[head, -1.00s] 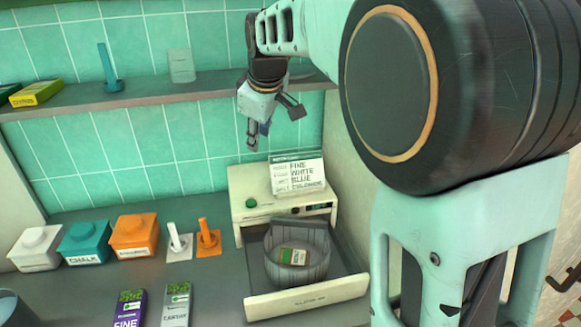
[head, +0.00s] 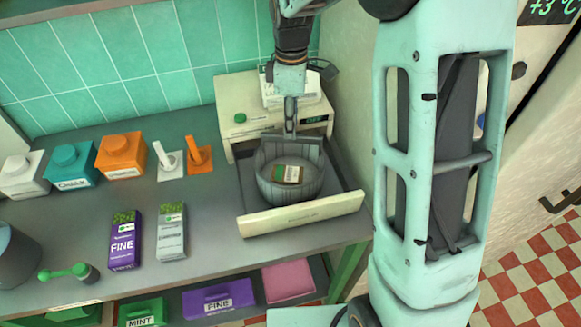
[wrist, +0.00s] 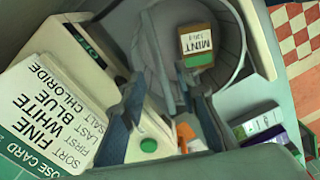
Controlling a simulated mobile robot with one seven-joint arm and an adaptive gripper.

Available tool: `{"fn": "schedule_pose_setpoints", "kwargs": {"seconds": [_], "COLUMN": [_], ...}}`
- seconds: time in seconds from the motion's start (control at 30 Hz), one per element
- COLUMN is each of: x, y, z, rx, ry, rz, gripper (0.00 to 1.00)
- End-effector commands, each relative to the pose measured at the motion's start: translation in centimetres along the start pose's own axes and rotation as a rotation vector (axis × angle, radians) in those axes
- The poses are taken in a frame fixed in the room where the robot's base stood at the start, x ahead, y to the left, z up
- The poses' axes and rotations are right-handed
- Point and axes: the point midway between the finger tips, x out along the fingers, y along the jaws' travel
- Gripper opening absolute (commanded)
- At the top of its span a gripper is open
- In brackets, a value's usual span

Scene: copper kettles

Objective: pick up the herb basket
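The herb basket (head: 313,186) is a grey round slatted tub in the open drawer of a cream machine. A mint packet (head: 288,174) lies inside it; its label reads in the wrist view (wrist: 197,42). My gripper (head: 290,128) points down at the basket's back rim, by the raised grey handle piece. In the wrist view, the two fingers of my gripper (wrist: 165,100) are spread apart, with the basket's handle side (wrist: 155,55) between or just beyond them. I cannot tell whether they touch it.
The cream machine (head: 239,101) carries a recipe card (wrist: 50,105). The drawer front (head: 300,214) sticks out toward me. Left on the counter are lidded boxes (head: 122,156), two small upright tools (head: 198,157) and two packets (head: 125,240). A wall rises on the right.

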Motion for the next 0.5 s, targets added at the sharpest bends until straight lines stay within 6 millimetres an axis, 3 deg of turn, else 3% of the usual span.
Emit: {"fn": "schedule_pose_setpoints", "kwargs": {"seconds": [0.23, 0.5], "x": [3.6, 4.5], "y": [-0.2, -0.2], "z": [0.1, 0.1], "rx": [0.001, 0.001], "ry": [-0.001, 0.0], "rz": [-0.004, -0.001], "gripper": [0.29, 0.29]}}
